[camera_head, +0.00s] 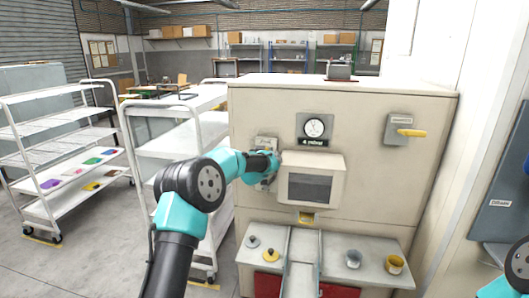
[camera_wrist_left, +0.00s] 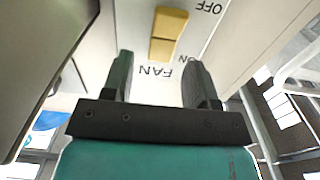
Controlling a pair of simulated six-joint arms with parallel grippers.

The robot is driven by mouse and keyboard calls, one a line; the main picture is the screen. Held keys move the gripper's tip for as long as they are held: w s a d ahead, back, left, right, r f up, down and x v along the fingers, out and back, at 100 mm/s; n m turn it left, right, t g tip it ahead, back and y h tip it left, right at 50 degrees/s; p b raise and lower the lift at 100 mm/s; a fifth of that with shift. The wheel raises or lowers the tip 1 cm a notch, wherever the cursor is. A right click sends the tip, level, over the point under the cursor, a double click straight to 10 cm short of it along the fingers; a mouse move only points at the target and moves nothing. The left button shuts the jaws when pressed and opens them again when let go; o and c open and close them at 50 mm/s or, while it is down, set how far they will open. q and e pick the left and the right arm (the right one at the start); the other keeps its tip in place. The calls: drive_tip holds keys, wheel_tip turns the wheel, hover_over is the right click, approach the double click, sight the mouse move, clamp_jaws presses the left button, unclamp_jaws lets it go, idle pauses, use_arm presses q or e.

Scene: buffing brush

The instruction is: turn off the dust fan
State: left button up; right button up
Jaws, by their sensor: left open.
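The fan switch (camera_wrist_left: 168,35) is a yellow rocker on a pale plate marked FAN, with ON and OFF labels, in the left wrist view. Its lettering appears upside down there. I cannot tell which way the rocker is set. In the head view the grey switch plate (camera_head: 266,143) is on the cabinet front, left of the hooded window, mostly hidden by my left gripper (camera_head: 273,163). In the wrist view my left gripper (camera_wrist_left: 160,82) is open and empty, its fingers at either side of the FAN label, apart from the rocker. My right gripper is out of view.
The hooded window (camera_head: 311,185) juts out right beside my left gripper. A gauge (camera_head: 314,127) and a yellow-handled lever (camera_head: 410,132) are on the cabinet (camera_head: 370,165). White carts (camera_head: 150,153) stand at left.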

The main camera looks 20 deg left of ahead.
use_arm(q)
drive_tip(key=shift+w+a, duration=0.1)
drive_tip(key=shift+w, duration=0.65)
drive_tip(key=shift+c, duration=0.3)
drive_tip(key=c, duration=0.9)
drive_tip(key=shift+o, duration=0.2)
drive_tip(key=shift+f, duration=0.1)
drive_tip(key=shift+s+f+t+y, duration=0.1)
drive_tip(key=shift+s+f+t, duration=0.05)
drive_tip(key=shift+t, duration=0.6)
drive_tip(key=shift+s+f+t+y, duration=0.1)
drive_tip(key=shift+f+t, duration=0.05)
drive_tip(key=shift+t, duration=0.65)
drive_tip(key=shift+s+f+t+y, duration=0.1)
drive_tip(key=shift+s+f+t, duration=0.05)
drive_tip(key=shift+t, duration=0.6)
drive_tip(key=o, duration=0.9)
